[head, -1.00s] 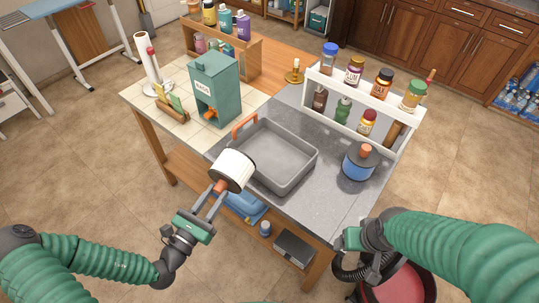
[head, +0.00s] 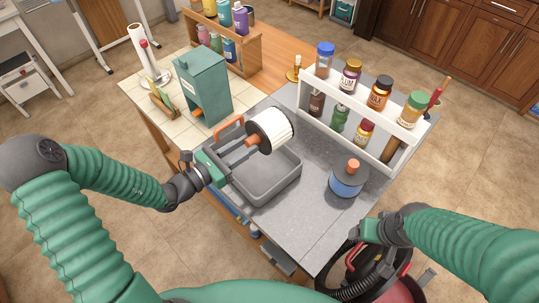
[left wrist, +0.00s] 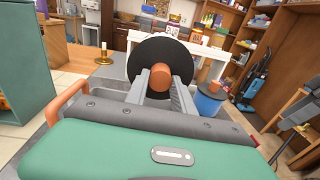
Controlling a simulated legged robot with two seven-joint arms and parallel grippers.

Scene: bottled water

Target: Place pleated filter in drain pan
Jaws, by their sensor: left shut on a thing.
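The pleated filter (head: 279,124) is a white pleated cylinder with a black end and an orange knob. My left gripper (head: 249,142) is shut on the knob and holds the filter tilted over the far part of the drain pan (head: 273,186). The grey pan has an orange handle and sits on the grey counter; the gripper and filter hide part of its inside. In the left wrist view the filter's black end (left wrist: 135,61) faces me, with the knob between the fingers (left wrist: 160,82). My right gripper (head: 372,232) is by the counter's front right edge; its fingers are unclear.
A blue jar with an orange knob (head: 348,180) stands right of the pan. A white rack of bottles (head: 384,112) stands behind. A teal box (head: 203,88) is at the left, near a bottle shelf (head: 235,55). The counter's front right is clear.

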